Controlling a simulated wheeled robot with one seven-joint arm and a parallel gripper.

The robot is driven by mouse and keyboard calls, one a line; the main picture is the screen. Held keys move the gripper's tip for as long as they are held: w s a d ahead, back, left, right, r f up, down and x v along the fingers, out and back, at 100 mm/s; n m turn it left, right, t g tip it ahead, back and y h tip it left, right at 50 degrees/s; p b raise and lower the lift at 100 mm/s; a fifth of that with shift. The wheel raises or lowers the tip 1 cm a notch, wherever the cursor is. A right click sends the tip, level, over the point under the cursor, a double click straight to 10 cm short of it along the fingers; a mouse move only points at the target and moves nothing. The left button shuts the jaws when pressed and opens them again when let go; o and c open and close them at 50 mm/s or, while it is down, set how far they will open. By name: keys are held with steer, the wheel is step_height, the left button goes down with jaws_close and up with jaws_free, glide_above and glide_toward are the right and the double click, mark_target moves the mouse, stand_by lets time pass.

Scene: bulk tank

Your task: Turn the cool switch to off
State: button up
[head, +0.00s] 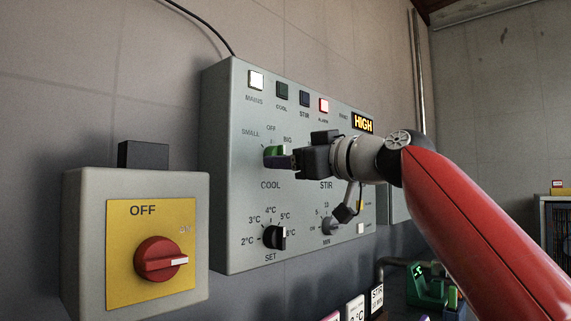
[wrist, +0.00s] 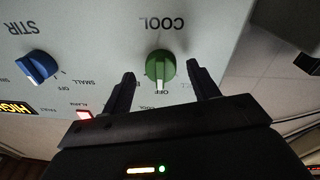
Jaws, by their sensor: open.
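The cool switch is a green knob (wrist: 160,68) with a white pointer, under the COOL label in the upside-down wrist view. Its pointer points toward the OFF mark (wrist: 162,92). My gripper (wrist: 160,76) is open, with one dark finger on each side of the knob and a gap on both sides. In the head view the green knob (head: 275,150) is partly hidden by my gripper (head: 283,162), which is right at the panel in front of it. I cannot tell how deep the fingers reach around the knob.
The grey control panel (head: 235,210) also has a black SET knob (head: 273,237) and a grey knob (head: 329,225) below. A blue STIR knob (wrist: 41,66) sits beside the cool switch. A yellow-faced box with a red mains switch (head: 158,258) stands at left. The display reads HIGH (head: 363,123).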

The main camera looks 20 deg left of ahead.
steer(key=b+v, duration=0.2)
steer(key=v, duration=0.4)
stand_by(0.4)
